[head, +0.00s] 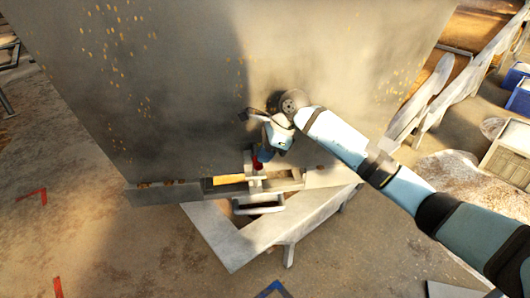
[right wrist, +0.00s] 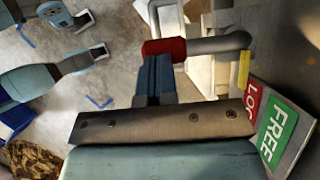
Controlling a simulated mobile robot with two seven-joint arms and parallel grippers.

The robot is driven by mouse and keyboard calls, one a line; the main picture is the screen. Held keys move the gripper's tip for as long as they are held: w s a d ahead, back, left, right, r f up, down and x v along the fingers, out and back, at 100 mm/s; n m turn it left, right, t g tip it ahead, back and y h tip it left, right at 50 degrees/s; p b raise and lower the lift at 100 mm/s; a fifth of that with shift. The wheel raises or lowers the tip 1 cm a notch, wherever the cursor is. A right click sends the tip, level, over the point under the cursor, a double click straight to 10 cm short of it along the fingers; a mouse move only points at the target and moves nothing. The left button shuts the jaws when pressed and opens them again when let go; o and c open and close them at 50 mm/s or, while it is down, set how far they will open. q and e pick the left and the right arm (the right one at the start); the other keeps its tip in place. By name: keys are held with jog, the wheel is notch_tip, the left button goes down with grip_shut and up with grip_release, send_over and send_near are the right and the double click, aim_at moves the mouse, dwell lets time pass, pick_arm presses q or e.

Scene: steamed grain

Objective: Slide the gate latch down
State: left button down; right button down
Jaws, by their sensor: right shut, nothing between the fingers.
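The latch is a grey bar (right wrist: 215,43) with a red grip (right wrist: 165,47) at its end, seen in the right wrist view. In the head view its red part (head: 257,162) shows small, low on the big metal panel. My right gripper (head: 264,152) is at the latch, its fingers shut with nothing between them. In the right wrist view its blue fingertips (right wrist: 154,62) are right at the red grip; I cannot tell if they touch. A plate beside the latch has a red label reading "LOC" (right wrist: 250,100) and a green label reading "FREE" (right wrist: 277,131).
The large speckled metal panel (head: 190,80) fills the back. Below it are a yellow strip (head: 228,180), a metal handle frame (head: 258,207) and a pale angled frame (head: 225,240). Pale slats (head: 437,95) and a crate (head: 507,155) stand at right. Open floor lies at left.

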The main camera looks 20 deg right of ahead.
jog(key=shift+f, duration=0.1)
jog(key=v, duration=1.4)
